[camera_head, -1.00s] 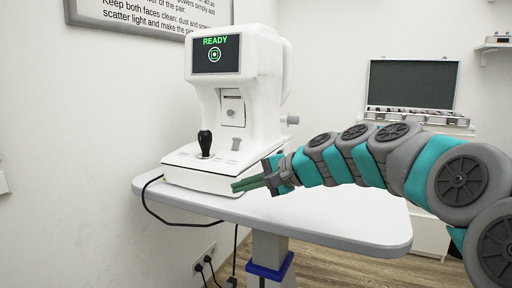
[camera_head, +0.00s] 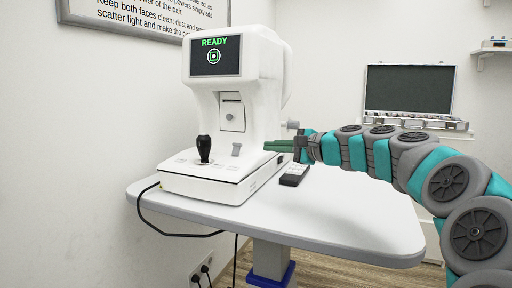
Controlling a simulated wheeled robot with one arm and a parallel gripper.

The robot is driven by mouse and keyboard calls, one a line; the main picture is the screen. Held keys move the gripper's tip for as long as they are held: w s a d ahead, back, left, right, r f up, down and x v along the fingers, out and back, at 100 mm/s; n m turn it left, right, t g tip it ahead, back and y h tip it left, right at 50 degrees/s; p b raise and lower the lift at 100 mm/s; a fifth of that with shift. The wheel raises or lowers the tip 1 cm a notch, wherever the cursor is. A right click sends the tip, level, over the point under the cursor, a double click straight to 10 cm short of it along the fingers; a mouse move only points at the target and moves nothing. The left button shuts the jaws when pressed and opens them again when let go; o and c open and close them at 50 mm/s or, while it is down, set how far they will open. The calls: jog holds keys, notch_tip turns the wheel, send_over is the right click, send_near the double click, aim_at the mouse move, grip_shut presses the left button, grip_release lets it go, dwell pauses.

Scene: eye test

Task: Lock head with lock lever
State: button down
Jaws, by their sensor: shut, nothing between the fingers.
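A white eye-test instrument (camera_head: 262,75) stands on the table, its head bearing a screen (camera_head: 215,56) that reads READY. On its base (camera_head: 205,184) are a black joystick (camera_head: 204,149) and a small grey upright lever-like part (camera_head: 236,149). A grey knob (camera_head: 292,125) sticks out at the right of the body. I cannot tell which of these is the lock lever. My gripper (camera_head: 267,145) is shut and empty, its green fingers pointing left, level with the grey part and right of it in the picture. Whether the fingertips touch the instrument is unclear.
A dark remote-like device (camera_head: 294,175) lies on the white table (camera_head: 330,215) below my gripper. The table's right and front are bare. A black cable (camera_head: 180,234) hangs at the left edge. An open case (camera_head: 410,90) with a dark lid stands behind my arm.

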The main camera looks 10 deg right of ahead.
aim_at(247, 155)
jog(key=x, duration=0.9)
jog(key=shift+w+a, duration=0.15)
jog(key=shift+a, duration=0.1)
